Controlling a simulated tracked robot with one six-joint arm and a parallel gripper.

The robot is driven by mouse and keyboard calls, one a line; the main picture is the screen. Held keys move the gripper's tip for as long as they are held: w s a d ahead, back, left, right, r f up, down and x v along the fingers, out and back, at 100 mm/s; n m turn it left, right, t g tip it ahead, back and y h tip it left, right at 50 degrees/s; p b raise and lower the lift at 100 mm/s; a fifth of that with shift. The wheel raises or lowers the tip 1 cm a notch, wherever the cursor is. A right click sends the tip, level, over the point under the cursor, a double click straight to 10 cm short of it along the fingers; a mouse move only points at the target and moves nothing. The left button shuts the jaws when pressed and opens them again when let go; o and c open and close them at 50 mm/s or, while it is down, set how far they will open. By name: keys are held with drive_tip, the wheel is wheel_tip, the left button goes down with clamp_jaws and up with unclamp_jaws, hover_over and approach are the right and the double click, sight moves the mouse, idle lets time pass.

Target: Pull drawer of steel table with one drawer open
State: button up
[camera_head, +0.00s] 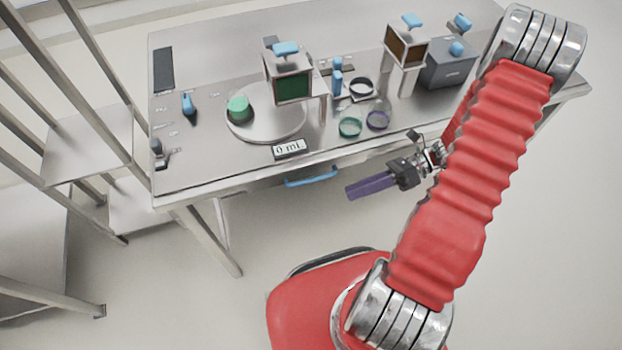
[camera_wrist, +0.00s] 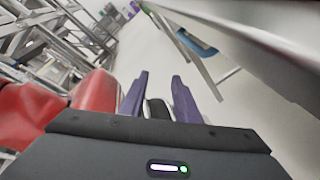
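The steel table (camera_head: 205,165) stands across the head view. The drawer's blue handle (camera_head: 311,177) shows below its front edge, beneath the "0 mL" display. The drawer appears closed, but its front is mostly hidden under the tabletop. My gripper (camera_head: 348,190), with purple fingers, is in front of the table, right of the handle and apart from it. In the wrist view, my gripper (camera_wrist: 159,76) has its two fingers apart with nothing between them. The blue handle (camera_wrist: 200,44) shows there beyond and right of the fingertips, beside the table edge (camera_wrist: 225,32).
On the tabletop are a round plate (camera_head: 290,124) with a green item, the display (camera_head: 290,149), glassware (camera_head: 378,118) and box-shaped devices (camera_head: 447,68). Metal shelving (camera_head: 85,140) stands at the left. A table leg (camera_head: 212,240) slants down left of the handle.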

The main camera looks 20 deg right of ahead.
sight(313, 178)
drive_tip(key=w+d+f+m+t+y, duration=0.1)
drive_tip(key=m+t, duration=0.1)
drive_tip(key=m, duration=0.1)
drive_tip(key=w+d+f+m+t, duration=0.1)
drive_tip(key=m+t, duration=0.1)
drive_tip(key=m, duration=0.2)
drive_tip(key=w+d+f+m+t+y, duration=0.1)
drive_tip(key=m+t, duration=0.1)
drive_tip(key=m, duration=0.1)
drive_tip(key=shift+f+m+y, duration=0.3)
drive_tip(key=shift+f, duration=0.1)
drive_tip(key=x, duration=1.3)
drive_tip(key=shift+w+a+r, duration=0.2)
drive_tip(key=shift+a, duration=0.15)
drive_tip(key=shift+c, duration=0.4)
clamp_jaws()
